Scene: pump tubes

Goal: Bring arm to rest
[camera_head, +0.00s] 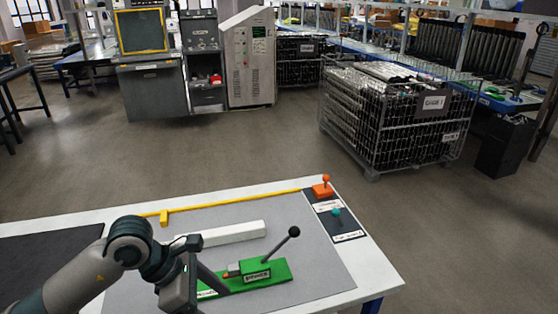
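My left arm comes in from the lower left over the white table (385,283). Its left gripper (208,285) points down beside the left end of a green fixture (275,277). I cannot tell whether its fingers are open or shut, or whether they touch the fixture. The fixture has a lever with a black ball knob (294,232) that leans up to the right. A white bar (235,233) lies behind the fixture on the grey mat (325,262). My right arm and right gripper are not in view.
A yellow strip (235,200) runs along the table's far side. An orange-handled piece (323,188) and a teal-knobbed piece (337,217) stand at the right edge. A dark mat (50,258) covers the left. A wire cage (395,120) stands beyond open floor.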

